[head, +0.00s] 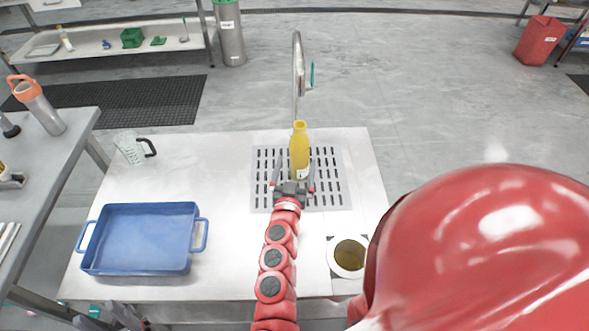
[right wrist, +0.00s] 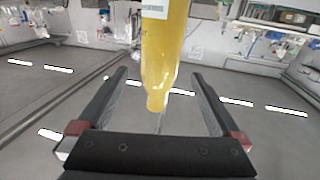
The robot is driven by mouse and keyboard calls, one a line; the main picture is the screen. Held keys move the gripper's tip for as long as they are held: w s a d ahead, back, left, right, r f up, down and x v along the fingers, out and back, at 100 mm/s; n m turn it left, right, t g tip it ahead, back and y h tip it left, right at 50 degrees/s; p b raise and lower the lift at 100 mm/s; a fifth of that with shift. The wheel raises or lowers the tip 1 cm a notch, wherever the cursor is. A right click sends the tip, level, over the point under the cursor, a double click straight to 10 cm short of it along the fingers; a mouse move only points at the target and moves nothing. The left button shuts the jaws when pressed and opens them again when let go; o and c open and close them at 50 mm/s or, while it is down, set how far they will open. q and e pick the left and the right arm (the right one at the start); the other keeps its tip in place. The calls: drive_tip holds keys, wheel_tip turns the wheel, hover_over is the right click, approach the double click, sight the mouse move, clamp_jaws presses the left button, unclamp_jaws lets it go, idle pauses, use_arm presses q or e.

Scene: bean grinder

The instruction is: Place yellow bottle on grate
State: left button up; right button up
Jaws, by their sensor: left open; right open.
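The yellow bottle (head: 299,152) stands upright on the slotted metal grate (head: 335,192) in the head view. My right gripper (head: 293,175) is at the bottle's near side, with its open fingers on either side of the lower bottle. In the right wrist view, the bottle (right wrist: 164,55) appears upside down between and beyond the spread fingers of the right gripper (right wrist: 160,80), with visible gaps on both sides. My left gripper (head: 112,318) is open and empty at the bottom left of the head view, partly cut off by the frame edge.
A faucet (head: 297,70) rises behind the grate. A blue tray (head: 143,238) and a clear jug (head: 130,148) are on the table's left side. A round white-rimmed container (head: 348,257) sits at the front right. The table between tray and grate is clear.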

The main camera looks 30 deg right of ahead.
drive_tip(key=shift+v, duration=1.4)
drive_tip(key=shift+f, duration=0.1)
